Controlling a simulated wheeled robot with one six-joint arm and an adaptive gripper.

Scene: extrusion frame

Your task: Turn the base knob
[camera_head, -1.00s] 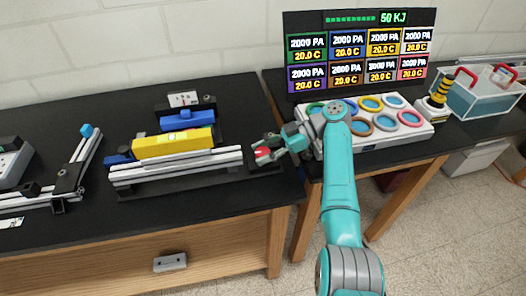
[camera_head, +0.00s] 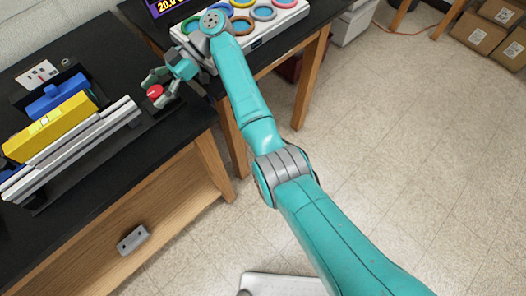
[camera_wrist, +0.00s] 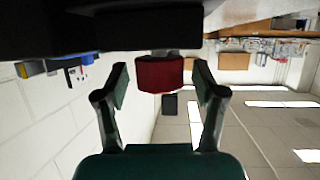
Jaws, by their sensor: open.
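The red knob (camera_head: 155,92) sits at the right end of the extrusion frame (camera_head: 90,140) on the black table. In the wrist view the red knob (camera_wrist: 160,74) is ahead of my gripper, centred between the fingers, with a dark block behind it. My gripper (camera_head: 158,90) is open, its fingers (camera_wrist: 160,85) on either side of the knob with a gap on both sides. I see no contact. The frame carries a yellow block (camera_head: 48,125) and a blue block (camera_head: 62,100).
A white panel with coloured rings (camera_head: 250,30) stands on the second table behind my arm. Cardboard boxes (camera_head: 495,30) lie far right on the floor. The floor (camera_head: 400,140) is mostly clear.

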